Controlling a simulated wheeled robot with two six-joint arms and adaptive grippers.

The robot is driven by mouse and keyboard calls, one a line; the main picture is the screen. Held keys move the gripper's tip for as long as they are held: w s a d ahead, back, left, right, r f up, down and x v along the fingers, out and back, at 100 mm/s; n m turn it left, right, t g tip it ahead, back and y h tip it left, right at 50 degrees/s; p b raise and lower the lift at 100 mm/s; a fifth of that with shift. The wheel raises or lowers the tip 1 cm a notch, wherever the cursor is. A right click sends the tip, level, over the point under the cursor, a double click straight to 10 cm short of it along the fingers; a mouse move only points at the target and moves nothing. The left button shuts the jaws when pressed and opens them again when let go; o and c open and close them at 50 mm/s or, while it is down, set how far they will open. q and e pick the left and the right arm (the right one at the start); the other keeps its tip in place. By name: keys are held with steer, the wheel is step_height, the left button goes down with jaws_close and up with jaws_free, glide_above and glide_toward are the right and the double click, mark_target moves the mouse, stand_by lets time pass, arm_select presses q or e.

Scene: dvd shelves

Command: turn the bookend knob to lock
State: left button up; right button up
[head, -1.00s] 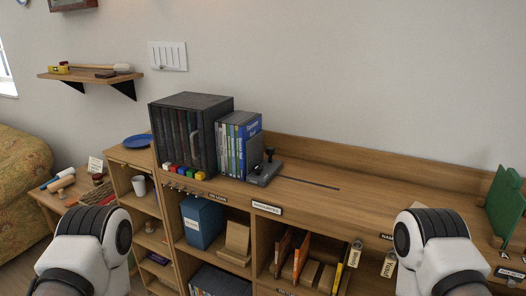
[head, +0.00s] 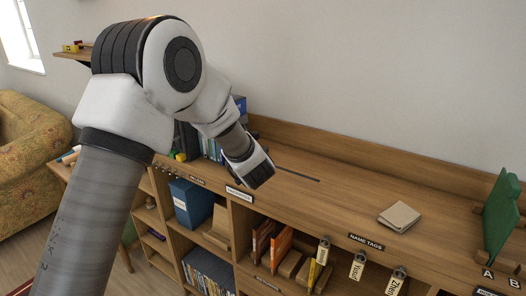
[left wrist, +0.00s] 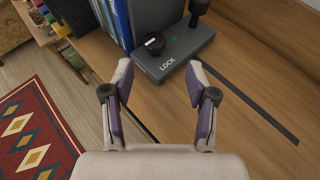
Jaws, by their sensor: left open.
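The bookend (left wrist: 180,62) is a dark grey block on the shelf top, marked LOCK on its front edge. In the left wrist view a low black knob (left wrist: 155,43) sits on its left part, beside a small green mark. A taller black post (left wrist: 198,8) rises at its back. My left gripper (left wrist: 158,72) is open and empty. Its two fingertips point at the bookend's front edge, either side of the LOCK word, short of the knob. My right gripper is out of view.
Upright cases (left wrist: 116,20) stand against the bookend's left side. A dark slot (left wrist: 248,98) runs along the wooden top to its right. A folded tan item (head: 399,216) and a green upright piece (head: 501,215) lie farther right. The top between is clear.

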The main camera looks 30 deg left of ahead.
arm_select(q)
steer(key=w+a, duration=0.1)
steer(key=w+a+p, duration=0.1)
steer(key=a, duration=0.1)
steer(key=shift+f, duration=0.4)
steer(key=x, duration=0.2)
steer(key=p+x, duration=0.1)
steer(key=x, duration=0.1)
steer(key=shift+d+f, duration=0.2)
steer(key=shift+f, duration=0.1)
steer(key=shift+s+r, duration=0.1)
steer(key=shift+s, duration=0.05)
steer(key=shift+s+d+r, duration=0.15)
steer(key=shift+c, duration=1.4)
jaws_close()
